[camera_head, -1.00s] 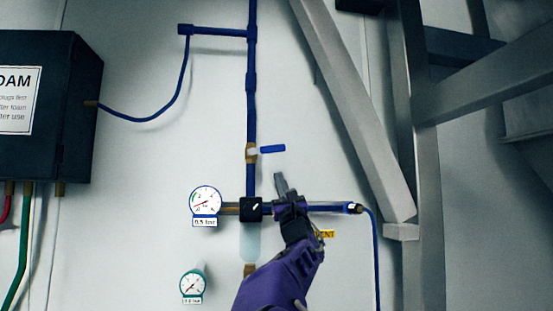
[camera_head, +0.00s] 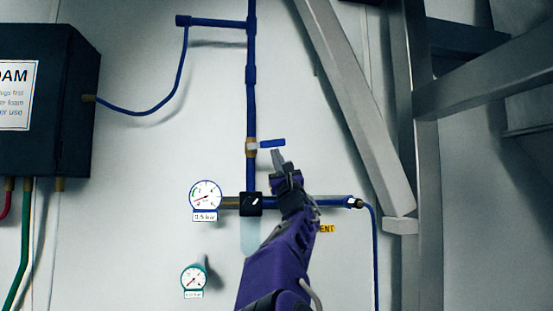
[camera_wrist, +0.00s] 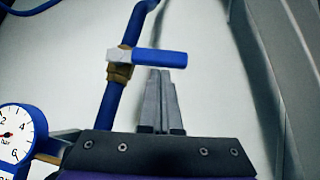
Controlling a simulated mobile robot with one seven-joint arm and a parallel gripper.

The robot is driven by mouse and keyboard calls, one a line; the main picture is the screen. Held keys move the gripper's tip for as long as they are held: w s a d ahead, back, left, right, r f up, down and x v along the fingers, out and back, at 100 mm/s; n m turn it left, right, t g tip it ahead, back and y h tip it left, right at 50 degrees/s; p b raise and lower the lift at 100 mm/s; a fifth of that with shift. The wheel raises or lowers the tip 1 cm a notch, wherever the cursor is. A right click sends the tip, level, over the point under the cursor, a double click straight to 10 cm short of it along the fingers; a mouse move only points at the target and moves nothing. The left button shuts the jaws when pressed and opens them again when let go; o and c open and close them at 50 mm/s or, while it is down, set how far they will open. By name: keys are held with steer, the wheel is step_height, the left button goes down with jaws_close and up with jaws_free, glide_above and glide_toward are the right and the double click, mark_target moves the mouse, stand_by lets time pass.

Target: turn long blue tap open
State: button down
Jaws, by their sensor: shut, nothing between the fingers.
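The long blue tap handle (camera_head: 272,143) sticks out sideways to the right from a brass valve (camera_head: 251,147) on the vertical blue pipe (camera_head: 250,100). In the wrist view the blue handle (camera_wrist: 160,58) lies level, across the pipe. My gripper (camera_head: 277,156) is just below the handle in the head view, its fingers pointing up. In the wrist view the closed fingertips (camera_wrist: 160,75) reach just under the handle's right half. Nothing is between the fingers. I cannot tell whether they touch the handle.
A round gauge (camera_head: 206,196) and a black valve block (camera_head: 251,204) sit on the horizontal pipe below. A second gauge (camera_head: 194,279) is lower left. A dark box (camera_head: 60,100) hangs at left. A slanted metal beam (camera_head: 355,110) stands at right. The wall around the handle is clear.

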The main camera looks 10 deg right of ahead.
mark_target(278, 140)
steer(key=shift+d+r+n+g+y, duration=0.1)
steer(key=shift+r+n+g+y, duration=0.05)
steer(key=shift+n+y, duration=0.45)
steer(key=shift+d+r+n+g+y, duration=0.1)
steer(key=shift+r+n+g+y, duration=0.05)
steer(key=shift+n+y, duration=0.45)
steer(key=n+g+y, duration=0.1)
steer(key=n, duration=0.1)
steer(key=r+n+g+y, duration=0.1)
steer(key=n+y, duration=0.1)
steer(key=r+n+g+y, duration=0.1)
steer(key=n+y, duration=0.1)
steer(key=shift+d+r, duration=0.1)
steer(key=shift+d, duration=0.15)
steer(key=n+g, duration=0.1)
steer(key=r+n+g+y+p, duration=0.1)
steer(key=n, duration=0.1)
steer(key=shift+r+n, duration=0.2)
steer(key=shift+n, duration=0.1)
steer(key=a+r+n+g+y+p, duration=0.1)
steer(key=a+r+n+g+p, duration=0.2)
steer(key=r+n+p, duration=0.1)
steer(key=shift+a+r+y+p, duration=0.2)
steer(key=shift+r+y+p, duration=0.2)
steer(key=shift+r, duration=0.1)
steer(key=shift+a, duration=0.1)
